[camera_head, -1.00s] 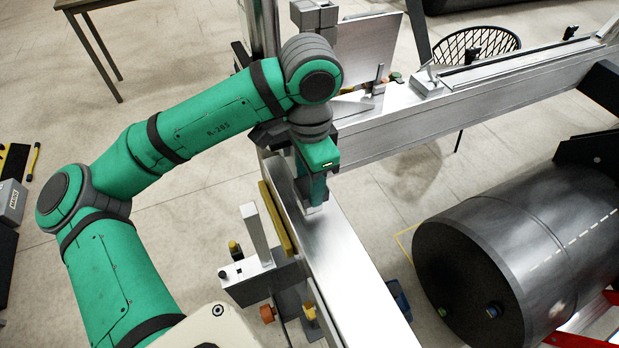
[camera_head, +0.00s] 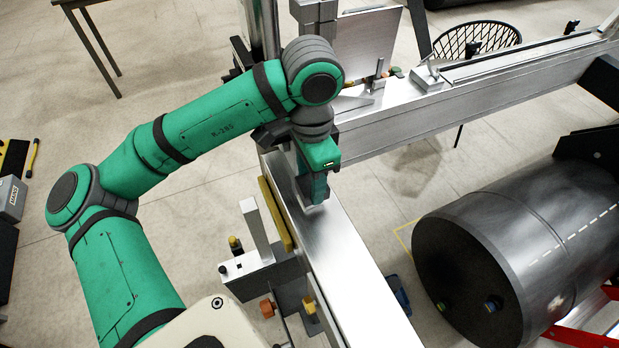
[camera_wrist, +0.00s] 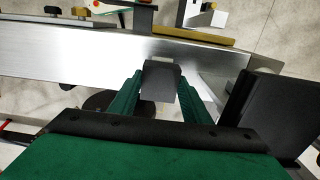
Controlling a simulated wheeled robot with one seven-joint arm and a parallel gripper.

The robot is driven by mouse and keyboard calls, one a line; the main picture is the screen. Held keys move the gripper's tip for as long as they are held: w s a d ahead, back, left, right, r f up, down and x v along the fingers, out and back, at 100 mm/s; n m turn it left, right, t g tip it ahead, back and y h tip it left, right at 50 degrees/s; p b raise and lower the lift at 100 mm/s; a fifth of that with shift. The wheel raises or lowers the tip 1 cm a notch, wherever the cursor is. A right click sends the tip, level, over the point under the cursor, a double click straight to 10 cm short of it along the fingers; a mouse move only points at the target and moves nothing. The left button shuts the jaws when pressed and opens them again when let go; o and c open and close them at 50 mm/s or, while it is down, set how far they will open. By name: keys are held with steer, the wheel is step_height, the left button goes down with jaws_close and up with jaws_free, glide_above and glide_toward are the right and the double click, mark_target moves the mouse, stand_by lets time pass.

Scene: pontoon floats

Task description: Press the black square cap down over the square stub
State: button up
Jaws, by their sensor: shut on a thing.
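My gripper (camera_wrist: 162,72) is shut on a dark grey to black square block, which I take to be the cap (camera_wrist: 160,86). In the wrist view the cap sits between the two green fingers, over the bright metal beam (camera_wrist: 80,58). In the head view my gripper (camera_head: 314,190) points down at the top of the near beam (camera_head: 350,262), close to where it meets the cross beam. I cannot make out the square stub under the cap, nor whether the two touch.
A fixture with an upright pale post (camera_head: 256,229) and a yellow strip (camera_head: 275,213) stand along the beam's left side. A metal cross beam (camera_head: 440,112) runs to the upper right.

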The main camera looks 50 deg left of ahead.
steer(key=shift+s+a+r, duration=0.1)
steer(key=shift+r, duration=1.2)
steer(key=shift+w, duration=0.2)
steer(key=shift+s, duration=0.25)
steer(key=shift+s, duration=0.1)
steer(key=shift+w, duration=0.3)
stand_by(0.7)
steer(key=shift+s+a, duration=0.1)
steer(key=shift+s, duration=0.05)
